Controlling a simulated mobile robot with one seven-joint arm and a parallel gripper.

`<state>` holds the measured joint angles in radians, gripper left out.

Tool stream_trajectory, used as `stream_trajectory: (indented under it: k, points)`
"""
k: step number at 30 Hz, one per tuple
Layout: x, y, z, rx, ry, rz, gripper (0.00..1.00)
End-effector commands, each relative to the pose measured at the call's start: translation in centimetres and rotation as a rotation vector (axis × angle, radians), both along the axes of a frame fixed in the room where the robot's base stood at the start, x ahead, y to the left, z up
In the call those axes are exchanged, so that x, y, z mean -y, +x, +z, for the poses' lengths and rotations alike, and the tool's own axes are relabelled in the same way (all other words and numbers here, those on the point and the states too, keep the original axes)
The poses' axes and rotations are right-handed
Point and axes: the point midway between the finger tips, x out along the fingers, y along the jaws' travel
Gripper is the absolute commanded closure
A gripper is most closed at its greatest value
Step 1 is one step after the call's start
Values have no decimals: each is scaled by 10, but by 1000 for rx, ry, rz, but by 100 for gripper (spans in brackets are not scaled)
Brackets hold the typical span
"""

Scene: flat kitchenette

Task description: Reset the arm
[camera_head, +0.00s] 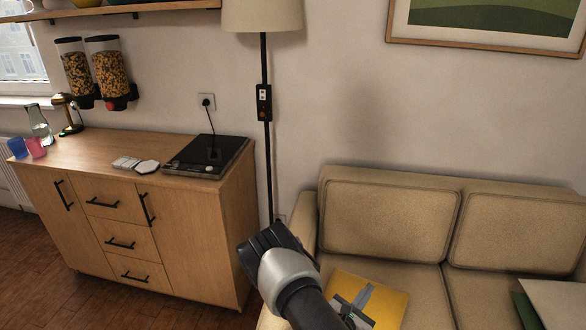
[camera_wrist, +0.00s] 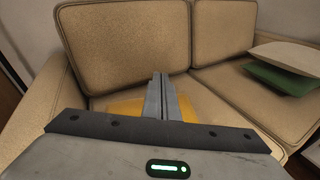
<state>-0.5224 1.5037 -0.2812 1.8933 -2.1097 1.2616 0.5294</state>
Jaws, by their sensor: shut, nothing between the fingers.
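My gripper (camera_wrist: 159,78) is shut and empty, its two grey fingers together in the wrist view. In the head view my gripper (camera_head: 367,290) shows at the bottom centre, partly hidden by my arm. It is in front of a yellow item (camera_head: 385,300) on the sofa seat; I cannot tell how far apart they are. My arm is bent, with its dark and grey links at the bottom centre of the head view.
A beige sofa (camera_head: 390,219) fills the right side, with a pale and green flat item (camera_head: 556,302) on it. A wooden cabinet (camera_head: 190,235) stands left, bearing a black hob-like device (camera_head: 205,155). A floor lamp (camera_head: 265,150) stands between. Floor at the lower left is clear.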

Motion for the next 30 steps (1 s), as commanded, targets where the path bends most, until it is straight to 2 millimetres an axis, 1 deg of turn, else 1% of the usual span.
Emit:
stream_trajectory:
  k: [1, 2, 3, 5, 6, 8, 9, 11, 12, 16, 20, 24, 26, 30]
  points:
    - [10, 6, 37, 60, 34, -99, 100]
    - [17, 6, 55, 90, 53, -159, 100]
    - [25, 4, 79, 128, 80, -237, 100]
    - [37, -2, 113, 179, 126, -354, 100]
    - [45, -9, 134, 214, 161, -431, 100]
    - [54, -21, 162, 258, 220, -544, 100]
    - [60, -31, 180, 287, 261, -617, 100]
    - [67, -47, 205, 327, 330, -724, 100]
    - [69, -58, 220, 351, 379, -793, 100]
    - [72, -99, 261, 421, 558, -1001, 100]
    - [62, -139, 293, 478, 763, -1178, 100]
    - [42, -177, 322, 526, 1012, -1332, 100]
    - [29, -191, 334, 543, 1129, -1382, 100]
    - [-3, -220, 360, 577, 1409, -1463, 100]
